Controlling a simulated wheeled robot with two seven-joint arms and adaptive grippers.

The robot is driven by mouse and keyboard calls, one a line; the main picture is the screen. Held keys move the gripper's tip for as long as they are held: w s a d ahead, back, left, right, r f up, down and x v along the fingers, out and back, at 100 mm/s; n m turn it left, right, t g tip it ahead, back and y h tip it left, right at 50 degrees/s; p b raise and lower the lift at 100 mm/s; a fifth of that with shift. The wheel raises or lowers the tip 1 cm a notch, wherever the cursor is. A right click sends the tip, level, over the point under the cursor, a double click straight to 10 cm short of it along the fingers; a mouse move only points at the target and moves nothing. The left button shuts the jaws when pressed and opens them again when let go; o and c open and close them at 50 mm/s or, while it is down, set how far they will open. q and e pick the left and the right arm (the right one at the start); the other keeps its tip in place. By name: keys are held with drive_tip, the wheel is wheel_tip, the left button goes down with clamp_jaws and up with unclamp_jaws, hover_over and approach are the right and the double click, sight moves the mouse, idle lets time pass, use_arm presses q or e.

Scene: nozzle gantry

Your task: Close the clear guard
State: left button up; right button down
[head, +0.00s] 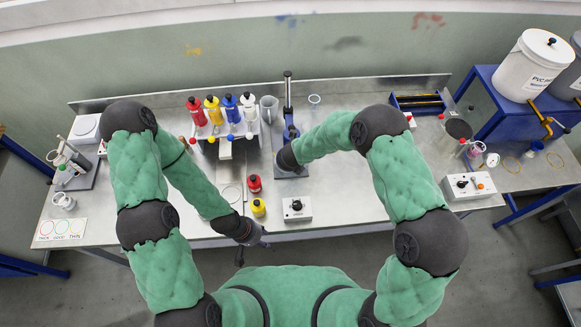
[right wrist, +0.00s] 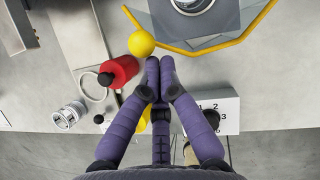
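In the right wrist view, a yellow-edged guard (right wrist: 188,51) curves around a grey base plate at the top. In the head view my right forearm hides most of the guard, at the foot of the blue upright stand (head: 288,103). My left gripper (head: 252,234) hangs at the table's front edge, its fingers too small to read.
A red bottle (head: 254,184) and a yellow bottle (head: 258,207) stand left of a white control box (head: 297,208). Several bottles stand in a rack behind. A second box (head: 468,185) and a blue tray (head: 418,103) are at right. The bench between the guard and second box looks clear.

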use_arm(q)
drive_tip(key=shift+r, duration=0.15)
use_arm(e)
drive_tip(key=shift+w+a+m+h, duration=0.3)
drive_tip(key=shift+w+a+m, duration=0.3)
drive_tip(key=shift+w+m, duration=0.15)
